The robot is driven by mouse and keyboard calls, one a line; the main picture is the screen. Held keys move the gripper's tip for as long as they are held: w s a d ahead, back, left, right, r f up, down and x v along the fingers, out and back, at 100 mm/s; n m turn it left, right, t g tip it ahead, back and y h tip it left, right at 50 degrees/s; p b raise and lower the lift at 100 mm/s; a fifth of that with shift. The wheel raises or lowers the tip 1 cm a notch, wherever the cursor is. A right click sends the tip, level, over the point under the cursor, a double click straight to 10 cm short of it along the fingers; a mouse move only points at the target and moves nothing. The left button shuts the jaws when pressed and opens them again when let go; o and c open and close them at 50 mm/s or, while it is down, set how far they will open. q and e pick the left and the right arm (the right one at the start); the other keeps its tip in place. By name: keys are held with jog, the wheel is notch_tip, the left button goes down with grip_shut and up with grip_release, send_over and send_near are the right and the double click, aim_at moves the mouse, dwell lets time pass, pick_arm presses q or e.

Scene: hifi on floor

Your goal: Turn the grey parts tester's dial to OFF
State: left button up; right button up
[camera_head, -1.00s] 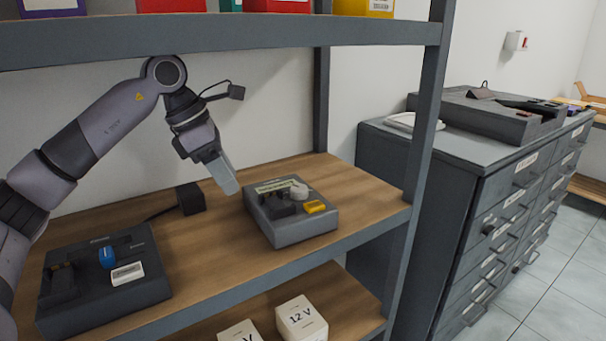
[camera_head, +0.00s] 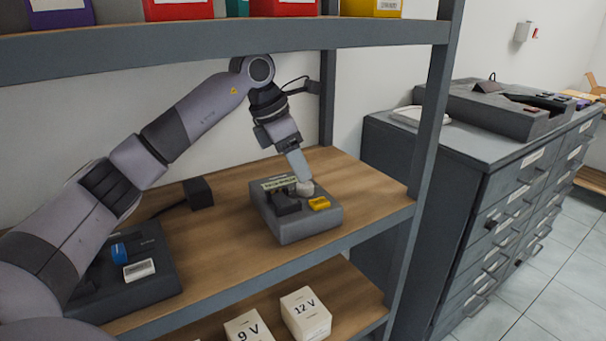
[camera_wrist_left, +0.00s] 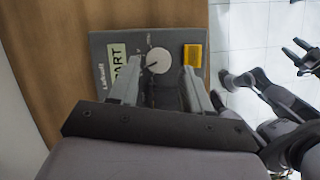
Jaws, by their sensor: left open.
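The grey parts tester (camera_head: 300,226) lies on the wooden shelf, with a round whitish dial (camera_head: 306,188) at its back right. In the left wrist view the dial (camera_wrist_left: 158,61) shows a dark pointer line, but its small marks are too blurred to read. My left gripper (camera_head: 301,178) points down at the dial from above. In the left wrist view my left gripper (camera_wrist_left: 163,72) is open, one finger to each side of the dial. I cannot tell whether the fingers touch it.
A yellow block (camera_head: 319,203) and a dark socket part (camera_head: 284,203) sit on the tester near the dial. A darker device (camera_head: 150,285) is at the left, partly behind my arm. A shelf post (camera_head: 428,130) stands at the right, and an upper shelf (camera_head: 200,45) is above.

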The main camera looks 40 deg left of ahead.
aim_at(304, 185)
pick_arm(q)
jog(key=shift+x, duration=2.15)
jog(key=shift+s+a, duration=0.15)
jog(key=c, duration=0.8)
jog(key=shift+o, duration=0.2)
jog(key=shift+n, duration=0.4)
jog(key=n+y+p, duration=0.1)
jog(key=n, duration=0.2)
jog(key=shift+n+t, duration=0.3)
jog(key=shift+t, duration=0.1)
jog(key=shift+n+y, duration=1.1)
jog(key=shift+n, duration=1.2)
